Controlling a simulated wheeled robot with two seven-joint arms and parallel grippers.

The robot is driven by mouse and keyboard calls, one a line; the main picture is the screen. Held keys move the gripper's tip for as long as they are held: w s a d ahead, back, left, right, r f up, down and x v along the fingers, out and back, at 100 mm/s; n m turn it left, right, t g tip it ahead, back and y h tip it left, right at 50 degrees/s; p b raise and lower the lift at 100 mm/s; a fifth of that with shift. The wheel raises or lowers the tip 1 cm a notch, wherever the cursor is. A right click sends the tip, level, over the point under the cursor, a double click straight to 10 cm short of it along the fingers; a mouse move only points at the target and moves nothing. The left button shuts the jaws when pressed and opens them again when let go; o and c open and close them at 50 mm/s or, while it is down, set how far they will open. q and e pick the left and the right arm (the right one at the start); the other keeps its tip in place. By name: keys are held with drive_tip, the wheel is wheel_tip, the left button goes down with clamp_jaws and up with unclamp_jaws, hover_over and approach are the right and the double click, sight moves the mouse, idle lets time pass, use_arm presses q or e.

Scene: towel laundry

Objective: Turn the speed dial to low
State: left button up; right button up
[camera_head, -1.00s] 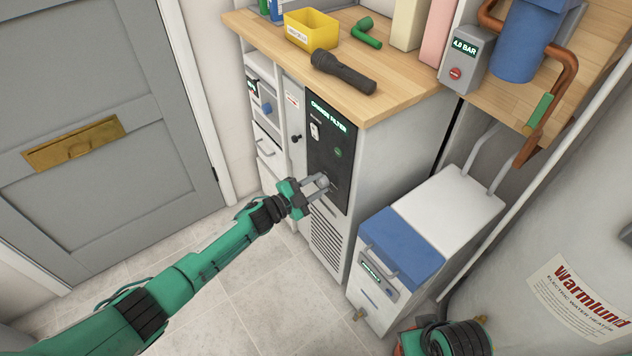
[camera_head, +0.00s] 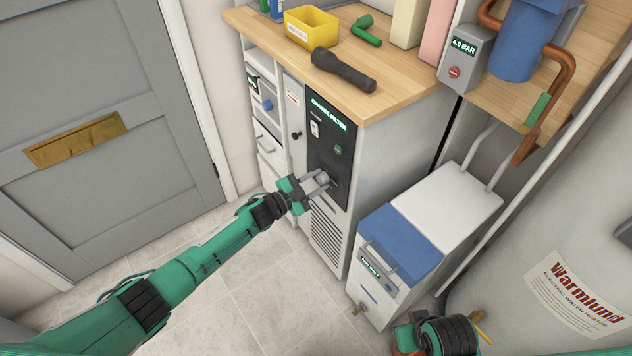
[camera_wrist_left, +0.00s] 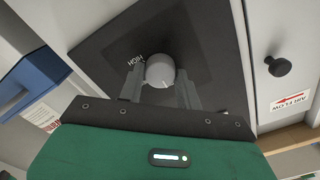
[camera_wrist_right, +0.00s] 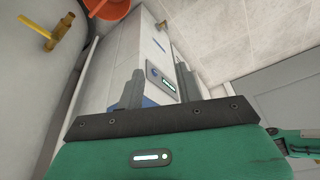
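The speed dial (camera_wrist_left: 160,70) is a round grey knob on a dark panel (camera_wrist_left: 205,35). The word HIGH shows beside it in the left wrist view, and a pale mark shows on its face. In the head view the dial (camera_head: 322,178) sits low on the black front panel (camera_head: 330,130) marked with green FILTER lettering. My left gripper (camera_head: 313,185) is at the panel, its fingers on either side of the dial, open, with small gaps seeming to show in the left wrist view (camera_wrist_left: 160,82). My right gripper (camera_wrist_right: 158,88) is open and empty, pointing towards a white-and-blue unit.
The white unit with a blue lid (camera_head: 400,235) stands right of the filter cabinet. A wooden worktop (camera_head: 400,85) above holds a black torch (camera_head: 343,70) and a yellow box (camera_head: 311,29). A water heater (camera_head: 560,250) stands at right. The floor at left is clear.

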use_arm(q)
drive_tip(key=o, duration=0.3)
drive_tip(key=shift+o, duration=0.2)
drive_tip(key=shift+a, duration=0.1)
drive_tip(key=shift+s+a, duration=0.25)
drive_tip(key=shift+a, duration=0.05)
drive_tip(key=p+v, duration=0.1)
drive_tip(key=v, duration=1.2)
use_arm(e)
wheel_tip(320, 180, down, 3)
drive_tip(key=shift+r+g, duration=0.1)
drive_tip(key=shift+g, duration=0.2)
drive_tip(key=shift+w+a+r, duration=0.1)
drive_tip(key=shift+w+r, duration=0.05)
